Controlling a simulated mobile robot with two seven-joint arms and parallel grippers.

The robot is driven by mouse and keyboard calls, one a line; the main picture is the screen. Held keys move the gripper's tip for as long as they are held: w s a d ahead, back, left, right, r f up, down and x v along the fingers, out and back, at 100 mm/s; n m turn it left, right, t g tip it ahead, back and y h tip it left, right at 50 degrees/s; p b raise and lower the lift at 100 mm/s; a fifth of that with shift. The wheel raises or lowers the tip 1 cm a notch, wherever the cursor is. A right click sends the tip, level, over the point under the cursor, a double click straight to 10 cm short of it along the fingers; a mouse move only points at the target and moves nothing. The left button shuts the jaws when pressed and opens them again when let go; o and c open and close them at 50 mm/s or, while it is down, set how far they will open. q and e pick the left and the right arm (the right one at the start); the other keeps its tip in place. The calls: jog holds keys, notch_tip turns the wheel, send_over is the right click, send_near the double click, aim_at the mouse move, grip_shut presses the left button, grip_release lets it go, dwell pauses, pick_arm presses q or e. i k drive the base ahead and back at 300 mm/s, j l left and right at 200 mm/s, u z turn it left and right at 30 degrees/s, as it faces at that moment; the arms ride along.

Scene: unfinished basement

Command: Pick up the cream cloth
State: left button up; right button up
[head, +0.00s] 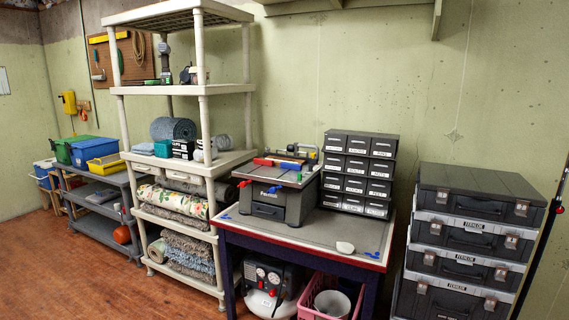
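A small pale cream piece (345,247) lies near the front right of the grey-topped workbench (318,228). It looks like the cream cloth, but it is too small to make out its folds or texture. Nothing covers it. It lies left of a blue mark near the bench's red front edge. Neither of my grippers shows in the head view.
A grey tool case (268,202) and a dark drawer cabinet (358,174) stand behind the cloth. Stacked tool boxes (470,240) stand right of the bench. A cream shelf unit (190,165) stands left. Open wooden floor (90,285) lies at front left.

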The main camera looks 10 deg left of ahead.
aim_at(343, 248)
jog(key=i+j+z, duration=0.35)
jog(key=i+j, duration=0.15)
jog(key=i, duration=0.4)
jog(key=i+j+z, duration=0.35)
jog(key=i+j, duration=0.4)
jog(key=i+j+z, duration=0.3)
jog(key=i+j, duration=0.5)
jog(key=j, duration=0.2)
